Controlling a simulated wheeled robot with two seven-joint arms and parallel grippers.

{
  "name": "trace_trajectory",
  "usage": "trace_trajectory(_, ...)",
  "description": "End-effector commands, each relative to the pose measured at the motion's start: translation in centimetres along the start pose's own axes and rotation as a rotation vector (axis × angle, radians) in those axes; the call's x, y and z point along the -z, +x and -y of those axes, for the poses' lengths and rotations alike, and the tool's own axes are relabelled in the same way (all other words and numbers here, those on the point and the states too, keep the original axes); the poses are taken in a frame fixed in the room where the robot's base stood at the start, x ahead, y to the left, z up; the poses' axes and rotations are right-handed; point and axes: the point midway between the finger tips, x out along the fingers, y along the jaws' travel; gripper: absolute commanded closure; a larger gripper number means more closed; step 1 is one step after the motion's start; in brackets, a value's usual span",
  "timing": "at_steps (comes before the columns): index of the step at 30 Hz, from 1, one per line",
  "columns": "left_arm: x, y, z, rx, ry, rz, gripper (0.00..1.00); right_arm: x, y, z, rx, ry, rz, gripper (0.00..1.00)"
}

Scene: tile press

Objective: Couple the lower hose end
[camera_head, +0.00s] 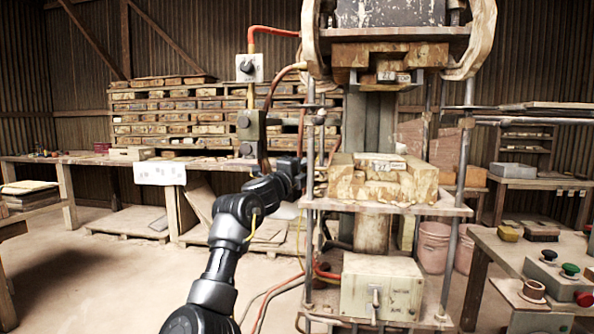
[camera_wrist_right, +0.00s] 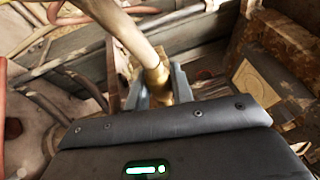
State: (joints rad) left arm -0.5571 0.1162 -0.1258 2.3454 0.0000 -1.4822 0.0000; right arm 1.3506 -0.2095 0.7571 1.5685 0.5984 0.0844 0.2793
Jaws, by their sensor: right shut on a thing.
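One of my arms reaches up from the lower left of the head view to the left side of the press (camera_head: 385,205). Its gripper (camera_head: 299,172) is by the press's left post, its fingertips hard to make out there. In the right wrist view my right gripper (camera_wrist_right: 161,88) is shut on a brass hose end (camera_wrist_right: 158,80). A pale hose (camera_wrist_right: 128,35) runs from this end to the upper left. Whether the end touches a fitting is hidden. In the head view an orange-tan hose (camera_head: 280,80) curves down at the press's left. My left gripper is not in view.
A grey box (camera_head: 250,125) and a switch box (camera_head: 249,68) hang left of the press. More hoses (camera_wrist_right: 75,82) cross beside my right gripper. A pale control box (camera_head: 382,288) is low on the press. Open floor (camera_head: 85,265) lies at left.

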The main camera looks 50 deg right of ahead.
Motion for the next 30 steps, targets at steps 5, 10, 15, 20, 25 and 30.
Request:
trace_trajectory(5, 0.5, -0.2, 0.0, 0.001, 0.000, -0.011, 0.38, 0.1, -0.1, 0.0, -0.002, 0.004, -0.007, 0.60)
trace_trajectory(10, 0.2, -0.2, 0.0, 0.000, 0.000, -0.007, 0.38, -0.4, -0.3, 0.0, -0.002, 0.005, 0.000, 0.55)
trace_trajectory(15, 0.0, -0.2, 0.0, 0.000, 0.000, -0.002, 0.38, -0.6, -0.6, 0.0, -0.002, 0.005, 0.006, 0.55)
trace_trajectory(20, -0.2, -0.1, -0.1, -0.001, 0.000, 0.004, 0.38, -0.7, -2.4, -0.1, -0.002, 0.003, 0.007, 0.55)
trace_trajectory(25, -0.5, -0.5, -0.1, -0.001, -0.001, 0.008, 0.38, -0.5, -5.8, -0.1, -0.002, 0.004, 0.005, 0.55)
trace_trajectory(30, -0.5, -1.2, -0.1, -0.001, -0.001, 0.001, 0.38, -0.3, -8.7, -0.1, -0.003, 0.005, 0.002, 0.55)
